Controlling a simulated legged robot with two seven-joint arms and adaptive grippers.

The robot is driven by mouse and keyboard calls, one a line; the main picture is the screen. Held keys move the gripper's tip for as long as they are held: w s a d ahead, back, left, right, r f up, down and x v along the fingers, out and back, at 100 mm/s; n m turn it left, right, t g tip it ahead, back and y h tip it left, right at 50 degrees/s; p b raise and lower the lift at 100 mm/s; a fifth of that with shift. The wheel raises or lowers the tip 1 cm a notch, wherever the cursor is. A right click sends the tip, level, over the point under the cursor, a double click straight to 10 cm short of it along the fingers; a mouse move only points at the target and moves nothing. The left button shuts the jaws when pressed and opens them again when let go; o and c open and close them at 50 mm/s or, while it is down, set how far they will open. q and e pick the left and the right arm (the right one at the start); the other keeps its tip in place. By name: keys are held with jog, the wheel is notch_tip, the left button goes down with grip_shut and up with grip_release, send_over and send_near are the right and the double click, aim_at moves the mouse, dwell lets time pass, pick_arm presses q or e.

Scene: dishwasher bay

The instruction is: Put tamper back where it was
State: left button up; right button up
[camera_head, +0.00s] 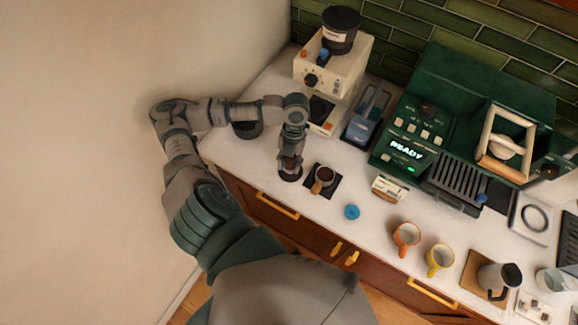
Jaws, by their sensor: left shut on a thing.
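My left gripper (290,160) points down near the counter's front edge. It is shut on what looks like the tamper (290,175), whose dark round base shows just below the fingers; the fingers hide most of its upper part. I cannot tell whether the base touches the counter. Just right of it, a portafilter (325,174) with a wooden handle sits on a dark square mat (334,191). My right gripper is not in view.
A cream grinder (344,72) and green espresso machine (403,146) stand at the back. A blue round piece (352,212), an orange cup (406,236) and a yellow cup (438,259) stand near the front edge. A dark round container (247,129) is behind my forearm.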

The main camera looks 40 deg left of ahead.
aim_at(290, 168)
pick_arm(q)
jog(key=shift+w+a, duration=0.2)
jog(key=shift+w, duration=0.05)
jog(key=shift+f, duration=1.75)
jog(key=o, duration=1.1)
jog(key=shift+o, duration=0.2)
jog(key=v, duration=1.2)
jog(key=shift+d, duration=0.15)
